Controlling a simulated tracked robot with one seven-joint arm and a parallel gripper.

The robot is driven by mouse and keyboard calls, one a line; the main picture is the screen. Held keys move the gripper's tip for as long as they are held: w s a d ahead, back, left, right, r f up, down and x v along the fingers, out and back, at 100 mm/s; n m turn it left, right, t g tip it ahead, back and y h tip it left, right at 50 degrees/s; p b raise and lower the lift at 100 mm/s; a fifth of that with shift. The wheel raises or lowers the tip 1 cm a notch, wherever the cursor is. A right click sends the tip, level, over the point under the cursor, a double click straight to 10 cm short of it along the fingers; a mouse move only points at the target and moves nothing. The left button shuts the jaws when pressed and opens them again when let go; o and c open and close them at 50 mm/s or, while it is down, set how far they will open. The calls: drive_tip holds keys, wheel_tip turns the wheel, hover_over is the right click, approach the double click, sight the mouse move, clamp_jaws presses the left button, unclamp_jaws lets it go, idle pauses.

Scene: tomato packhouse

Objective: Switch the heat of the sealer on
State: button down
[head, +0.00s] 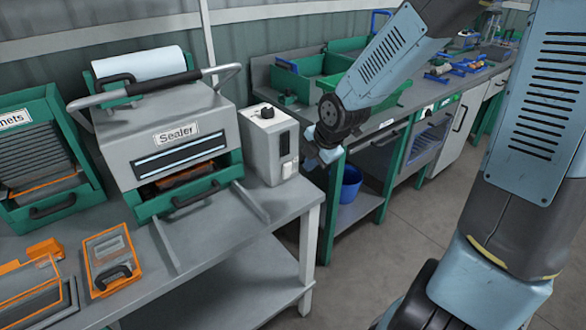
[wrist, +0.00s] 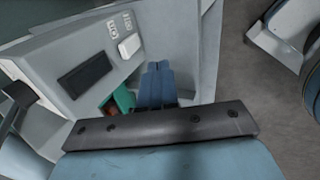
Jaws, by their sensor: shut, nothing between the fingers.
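The sealer (head: 165,150) is a grey machine with a "Sealer" label, standing on the table at left of the head view. A white control box (head: 262,150) stands against its right side. It has a black knob (head: 266,112) on top, a dark panel and a small white switch (head: 287,169) low on its front. In the wrist view the dark panel (wrist: 85,75) and the white switch (wrist: 130,46) show; I cannot tell the switch's position. My gripper (head: 322,160) is just right of the box. Its blue fingers (wrist: 156,72) are together and empty, apart from the switch.
The sealer's green drawer (head: 180,205) holds an orange-edged tray. An orange tray (head: 110,262) lies on the table (head: 225,245) at front left. A green rack (head: 60,160) stands left. A blue bucket (head: 347,185) is below, behind my gripper. Floor at right is clear.

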sight(287, 171)
drive_tip(key=shift+w+a+f, duration=0.1)
drive_tip(key=shift+a+f, duration=0.05)
drive_tip(key=shift+f, duration=0.1)
drive_tip(key=shift+x, duration=3.55)
drive_tip(key=shift+w+a+r, duration=0.15)
drive_tip(key=shift+w+a, duration=0.35)
drive_tip(key=shift+w, duration=0.3)
drive_tip(key=shift+w+a+r, duration=0.1)
drive_tip(key=shift+w+a, duration=0.4)
drive_tip(key=shift+w, duration=0.35)
